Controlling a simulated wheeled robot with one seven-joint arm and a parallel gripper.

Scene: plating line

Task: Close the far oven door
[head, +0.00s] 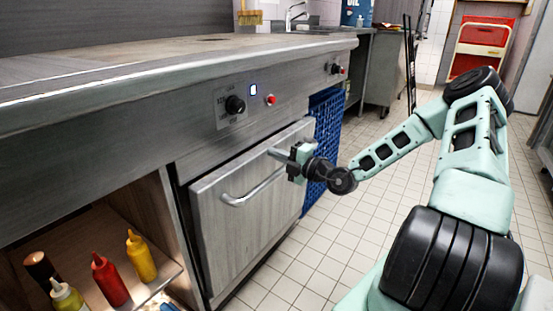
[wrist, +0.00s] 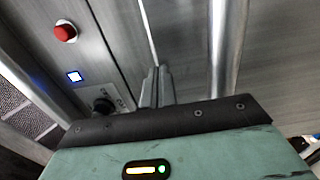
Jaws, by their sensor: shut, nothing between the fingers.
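The oven door (head: 235,225) is a grey metal panel with a bar handle (head: 255,190), below the counter's control panel. It looks shut or nearly shut; I cannot tell if a small gap is left. The handle also shows as a bright bar in the wrist view (wrist: 228,50). My gripper (head: 273,152) is shut and empty, at the upper right part of the door, above the handle. In the wrist view its closed fingers (wrist: 156,82) point at the seam at the door's top edge. I cannot tell whether the fingertips touch the door.
The control panel has a black knob (head: 235,105) and a red button (head: 270,100). Sauce bottles (head: 110,280) stand in the open shelf left of the oven. A blue crate stack (head: 325,125) stands right of the door. The tiled floor (head: 300,255) in front is clear.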

